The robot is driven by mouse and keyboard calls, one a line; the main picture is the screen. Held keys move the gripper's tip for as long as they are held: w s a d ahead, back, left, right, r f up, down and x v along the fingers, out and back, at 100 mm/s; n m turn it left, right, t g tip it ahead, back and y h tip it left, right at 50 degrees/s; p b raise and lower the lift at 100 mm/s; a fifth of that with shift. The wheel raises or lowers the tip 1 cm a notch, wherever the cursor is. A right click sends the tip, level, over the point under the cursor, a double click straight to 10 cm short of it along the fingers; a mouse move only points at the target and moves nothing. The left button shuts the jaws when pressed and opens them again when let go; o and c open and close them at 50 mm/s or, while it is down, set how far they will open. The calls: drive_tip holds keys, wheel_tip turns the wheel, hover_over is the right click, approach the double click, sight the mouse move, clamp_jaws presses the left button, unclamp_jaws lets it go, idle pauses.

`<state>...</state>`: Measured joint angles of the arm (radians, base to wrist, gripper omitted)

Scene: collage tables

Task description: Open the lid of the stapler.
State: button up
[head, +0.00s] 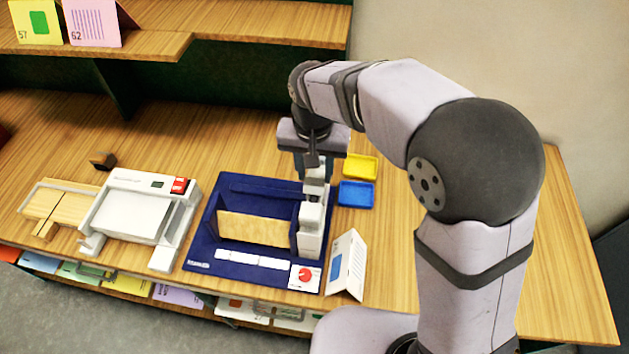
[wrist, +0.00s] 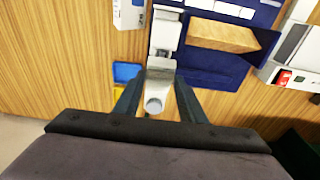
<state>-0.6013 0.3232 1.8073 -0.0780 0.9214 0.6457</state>
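The stapler (head: 311,232) is a narrow white-and-grey device standing at the right side of a dark blue tray (head: 205,240). In the wrist view the stapler (wrist: 165,36) runs up the picture, and its grey near end with a round tip (wrist: 154,104) lies between my fingers. My gripper (head: 314,168) is above the stapler's far end. In the wrist view my gripper (wrist: 158,86) has its fingers apart, one on each side of that end, with gaps visible. The lid looks down, though my arm partly hides the far end in the head view.
A wooden block (head: 255,228) lies in the tray. Yellow (head: 360,167) and blue (head: 356,193) dishes stand right of the stapler. A folded card (head: 347,265) stands at the front right. A white machine (head: 135,212) is at left. The table right of the dishes is clear.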

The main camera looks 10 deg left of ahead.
sight(318, 173)
drive_tip(key=shift+w+r+g+p, duration=0.35)
drive_tip(key=shift+w+p, duration=0.3)
drive_tip(key=shift+p, duration=0.7)
drive_tip(key=shift+w, duration=0.1)
drive_tip(key=shift+w+r+g+p, duration=0.2)
drive_tip(key=shift+w+g+p, duration=0.15)
drive_tip(key=shift+w, duration=0.3)
drive_tip(key=shift+w+r+g, duration=0.2)
drive_tip(key=shift+w+g, duration=0.1)
drive_tip(key=shift+w, duration=0.25)
drive_tip(key=shift+w, duration=0.1)
drive_tip(key=shift+w+g, duration=0.4)
drive_tip(key=shift+w, duration=0.25)
